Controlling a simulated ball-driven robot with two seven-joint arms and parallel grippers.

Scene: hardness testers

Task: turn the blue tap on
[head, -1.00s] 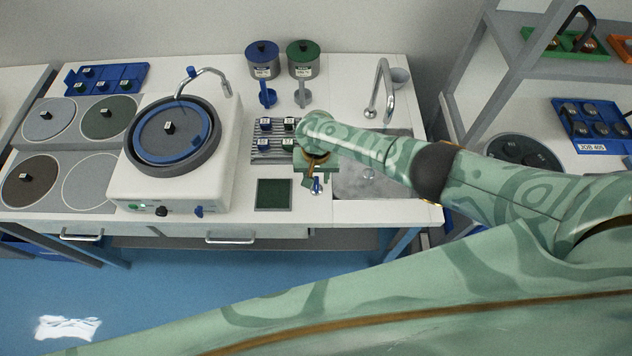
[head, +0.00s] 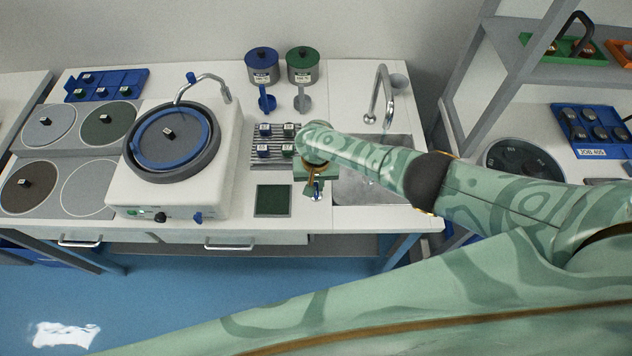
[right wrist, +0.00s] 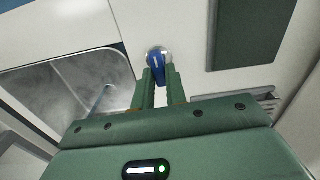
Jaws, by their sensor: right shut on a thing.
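The blue tap (right wrist: 157,66) is a small blue lever on a round silver base on the white counter by the sink. In the right wrist view it stands between the fingertips of my right gripper (right wrist: 160,80), which is shut on it. In the head view my right gripper (head: 315,190) is at the counter between the sink and the green square pad, and mostly hides the tap. The curved chrome spout (head: 384,92) rises behind the sink (head: 365,190). My left gripper is out of view.
A white polishing machine (head: 225,150) with a round disc, a black knob and a blue lever stands left. A rack with several small samples (head: 278,140) and a green pad (head: 273,200) lie close beside my gripper. Blue and green canisters (head: 262,66) stand behind.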

